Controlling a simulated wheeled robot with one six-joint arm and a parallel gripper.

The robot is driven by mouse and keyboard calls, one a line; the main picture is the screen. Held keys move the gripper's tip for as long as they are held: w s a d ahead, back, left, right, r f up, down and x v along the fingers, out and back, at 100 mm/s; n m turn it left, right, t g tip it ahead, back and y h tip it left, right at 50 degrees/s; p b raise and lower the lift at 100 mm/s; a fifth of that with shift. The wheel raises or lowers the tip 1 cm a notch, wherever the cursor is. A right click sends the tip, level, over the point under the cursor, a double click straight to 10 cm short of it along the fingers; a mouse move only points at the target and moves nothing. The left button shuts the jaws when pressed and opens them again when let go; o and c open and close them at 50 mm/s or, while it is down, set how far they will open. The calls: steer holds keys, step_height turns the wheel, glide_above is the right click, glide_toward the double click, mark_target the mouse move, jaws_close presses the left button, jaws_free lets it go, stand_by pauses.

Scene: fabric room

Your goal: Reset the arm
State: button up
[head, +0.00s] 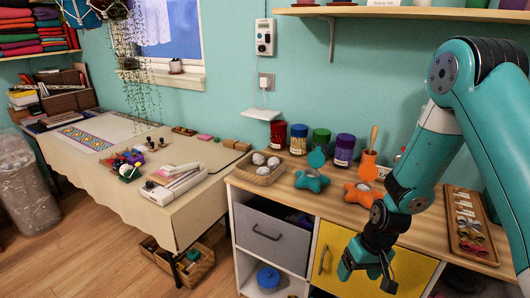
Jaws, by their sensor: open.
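My gripper (366,272) hangs at the lower right of the head view, in front of the yellow cabinet door (350,262). Its fingers point down and to the left, spread apart, and nothing shows between them. My teal arm comes in from the right edge, bends at the top right and runs down to the gripper. The gripper is below the level of the wooden counter (335,206) and appears to be in front of it.
The counter holds a tray of pale balls (257,176), a teal star-shaped item (312,181), an orange one (363,194), several jars (320,141) and a wooden tray (484,252). A cloth-covered table (190,210) stands left. A shelf (420,13) is above. Floor is free at lower left.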

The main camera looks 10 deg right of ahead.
steer(key=s+a+r+n+y, duration=0.15)
steer(key=a+r, duration=0.25)
steer(key=r, duration=0.4)
steer(key=s+a+r+n, duration=0.1)
steer(key=s+a+r, duration=0.1)
steer(key=a+r, duration=0.45)
steer(key=s+a+r+n, duration=0.1)
steer(key=s+r+n, duration=0.1)
steer(key=s+r, duration=0.5)
steer(key=s+a+r+n, duration=0.2)
steer(key=s+r, duration=0.5)
steer(key=shift+s+a+r, duration=0.25)
steer(key=shift+s+a, duration=0.05)
steer(key=shift+s, duration=0.1)
